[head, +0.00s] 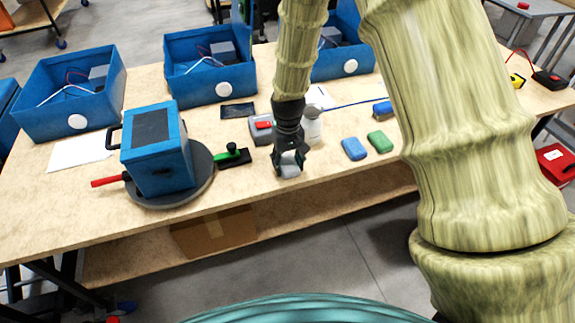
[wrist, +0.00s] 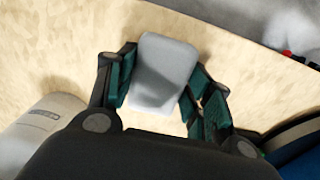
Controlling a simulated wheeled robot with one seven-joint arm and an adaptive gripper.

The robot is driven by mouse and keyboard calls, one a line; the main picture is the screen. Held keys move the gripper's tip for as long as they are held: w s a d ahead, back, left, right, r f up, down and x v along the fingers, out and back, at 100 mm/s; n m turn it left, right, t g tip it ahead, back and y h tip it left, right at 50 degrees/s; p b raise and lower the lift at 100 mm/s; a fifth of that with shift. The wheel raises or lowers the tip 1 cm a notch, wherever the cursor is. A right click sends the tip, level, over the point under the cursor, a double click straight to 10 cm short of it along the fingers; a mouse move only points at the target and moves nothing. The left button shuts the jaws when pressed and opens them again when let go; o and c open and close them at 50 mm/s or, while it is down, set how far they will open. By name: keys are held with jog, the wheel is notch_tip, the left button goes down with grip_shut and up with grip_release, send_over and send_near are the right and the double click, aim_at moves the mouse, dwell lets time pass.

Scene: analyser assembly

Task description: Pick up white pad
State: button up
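The white pad (head: 290,170) is a small, pale grey-white block with rounded corners, near the front edge of the table in the head view. My gripper (head: 291,164) points down over it with a finger on each side. In the wrist view the pad (wrist: 166,72) lies between the green-lined fingers of my gripper (wrist: 160,84). Both fingers are drawn in to the pad's width and appear to touch its sides. The pad is at or very near table height; I cannot tell whether it rests on the wood.
A white bottle (head: 312,124) stands just behind my gripper. A blue pad (head: 354,148) and a green pad (head: 379,141) lie to the right. A blue box (head: 157,160) sits on a dark round turntable (head: 190,193) at left. Blue bins (head: 208,75) line the back.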

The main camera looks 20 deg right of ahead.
aim_at(288, 163)
jog(key=shift+r, duration=0.15)
jog(key=shift+c, duration=0.3)
jog(key=shift+r, duration=0.6)
jog(key=shift+r+b, duration=0.45)
jog(key=shift+r, duration=0.5)
jog(key=s+a+b, duration=0.1)
jog(key=s+a, duration=0.1)
jog(key=s, duration=0.5)
jog(key=s+a+r+b, duration=0.1)
jog(key=s, duration=0.7)
jog(key=shift+s+a+r, duration=0.3)
jog(key=shift+a, duration=0.05)
jog(key=shift+o, duration=1.3)
jog(key=shift+c, duration=1.3)
